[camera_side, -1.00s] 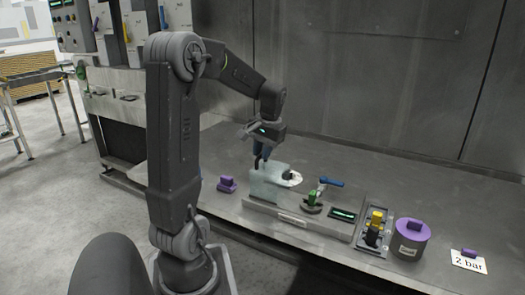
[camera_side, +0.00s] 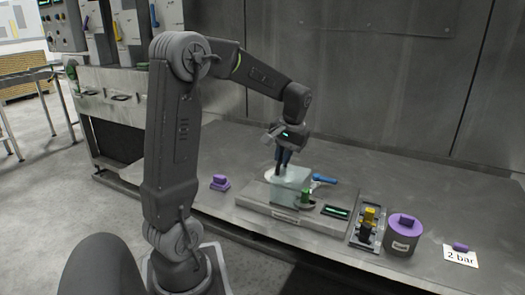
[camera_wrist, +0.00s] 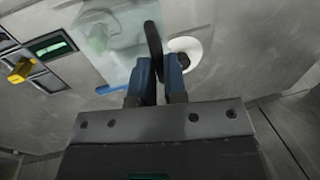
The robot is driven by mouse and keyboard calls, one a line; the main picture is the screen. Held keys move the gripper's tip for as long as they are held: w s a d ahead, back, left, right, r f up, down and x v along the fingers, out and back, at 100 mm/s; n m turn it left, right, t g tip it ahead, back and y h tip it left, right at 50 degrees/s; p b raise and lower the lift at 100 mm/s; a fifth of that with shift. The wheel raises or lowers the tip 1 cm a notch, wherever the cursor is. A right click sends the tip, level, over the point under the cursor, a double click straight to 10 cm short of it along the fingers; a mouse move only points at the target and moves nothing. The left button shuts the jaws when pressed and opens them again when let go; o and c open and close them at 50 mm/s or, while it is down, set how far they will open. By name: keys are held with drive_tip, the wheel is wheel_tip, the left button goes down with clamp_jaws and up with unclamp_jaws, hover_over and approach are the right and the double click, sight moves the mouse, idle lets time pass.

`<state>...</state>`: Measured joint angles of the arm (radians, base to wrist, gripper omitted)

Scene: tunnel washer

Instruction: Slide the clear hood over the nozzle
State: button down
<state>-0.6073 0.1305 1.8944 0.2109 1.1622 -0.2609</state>
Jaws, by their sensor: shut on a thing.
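My gripper (camera_side: 284,160) points down and is shut on the dark upright grip of the clear hood (camera_side: 288,190). The wrist view also shows the gripper fingers (camera_wrist: 155,85) closed at the grip, with the pale, see-through hood (camera_wrist: 125,40) beyond them. The hood is at the middle of the grey base plate (camera_side: 262,208). A white disc (camera_side: 272,174) lies at the hood's left in the side view; the wrist view shows it with a dark centre (camera_wrist: 193,46). I cannot tell which part is the nozzle, what is under the hood, or whether the hood touches the plate.
A green knob (camera_side: 307,194) and a blue lever (camera_side: 324,178) are close at the hood's right. A lit display (camera_side: 336,212), a yellow-and-black switch panel (camera_side: 366,226) and a purple-topped canister (camera_side: 402,235) stand further right. A purple block (camera_side: 220,182) sits left.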

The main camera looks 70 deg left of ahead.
sight(296, 174)
drive_tip(key=w+d, duration=0.3)
drive_tip(key=shift+w+d, duration=0.3)
drive_tip(key=shift+w, duration=0.05)
drive_tip(key=shift+r, duration=0.1)
drive_tip(key=c, duration=1.2)
unclamp_jaws()
drive_tip(key=shift+o, duration=0.2)
wheel_tip(296, 174, up, 14)
drive_tip(key=w+d, duration=0.1)
drive_tip(key=d, duration=0.1)
drive_tip(key=shift+w+f, duration=0.25)
drive_tip(key=shift+w, duration=0.15)
drive_tip(key=s+d+f+m+t, duration=0.3)
drive_tip(key=s+d+f+m, duration=0.1)
drive_tip(key=s+d, duration=0.3)
drive_tip(key=s+d+f+m+t+h, duration=0.1)
drive_tip(key=s+d+f+m+t, duration=0.3)
drive_tip(key=s+d, duration=0.4)
drive_tip(key=d+m, duration=0.1)
drive_tip(key=d, duration=0.2)
drive_tip(key=shift+s+d+f+h, duration=0.25)
drive_tip(key=shift+d+f+h, duration=0.05)
